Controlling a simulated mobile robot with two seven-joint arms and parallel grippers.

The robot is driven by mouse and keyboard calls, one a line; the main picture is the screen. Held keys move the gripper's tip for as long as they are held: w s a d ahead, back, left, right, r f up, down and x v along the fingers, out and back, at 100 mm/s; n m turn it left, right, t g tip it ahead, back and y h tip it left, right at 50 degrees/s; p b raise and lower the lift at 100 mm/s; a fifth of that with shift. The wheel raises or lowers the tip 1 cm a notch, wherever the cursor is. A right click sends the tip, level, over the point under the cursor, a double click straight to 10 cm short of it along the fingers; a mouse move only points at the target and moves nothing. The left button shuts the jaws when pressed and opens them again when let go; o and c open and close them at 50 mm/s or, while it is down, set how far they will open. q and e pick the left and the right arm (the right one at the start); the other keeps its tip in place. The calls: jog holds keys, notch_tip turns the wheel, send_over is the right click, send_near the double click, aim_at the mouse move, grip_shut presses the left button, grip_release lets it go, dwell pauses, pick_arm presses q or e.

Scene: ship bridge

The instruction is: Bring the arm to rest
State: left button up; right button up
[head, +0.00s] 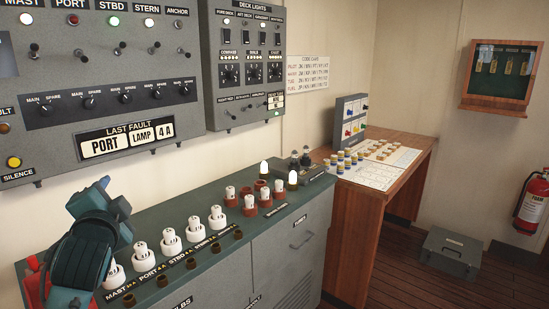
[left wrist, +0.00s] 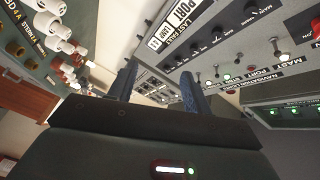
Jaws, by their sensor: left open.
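My left arm and gripper (head: 98,215) show at the lower left of the head view, raised in front of the left end of the green-topped cabinet (head: 265,222). In the left wrist view my left gripper (left wrist: 160,88) has its two blue fingers apart, with nothing between them. The grey alarm panel (head: 100,105) is behind the gripper in the head view; it also shows tilted beyond the fingers in the left wrist view (left wrist: 215,45). My right gripper is in neither view.
White fuse holders (head: 171,242) stand in a row on the cabinet close to my left arm, with brown sockets (head: 162,279) in front. A wooden desk (head: 405,178) with small jars stands farther right. A grey case (head: 447,254) and a fire extinguisher (head: 531,205) are at the far right.

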pick_arm(q)
jog(key=s+d+f+n+g+h, duration=0.1)
jog(key=s+d+f+h, duration=0.25)
jog(key=f, duration=0.75)
jog(key=s+d+f+g+h, duration=0.25)
jog(key=d+f, duration=0.25)
jog(key=f, duration=0.6)
jog(key=s+d+f+n+g+h, duration=0.1)
jog(key=s+d+f+n, duration=0.2)
jog(key=s+f, duration=0.6)
jog(key=s+d+f+n+g+h, duration=0.1)
jog(key=s+d+f+n+g, duration=0.1)
jog(key=s+f, duration=0.7)
jog(key=s+d+n, duration=0.1)
jog(key=s+d, duration=0.1)
jog(key=shift+d+h, duration=0.3)
jog(key=shift+d, duration=0.05)
jog(key=shift+c, duration=0.4)
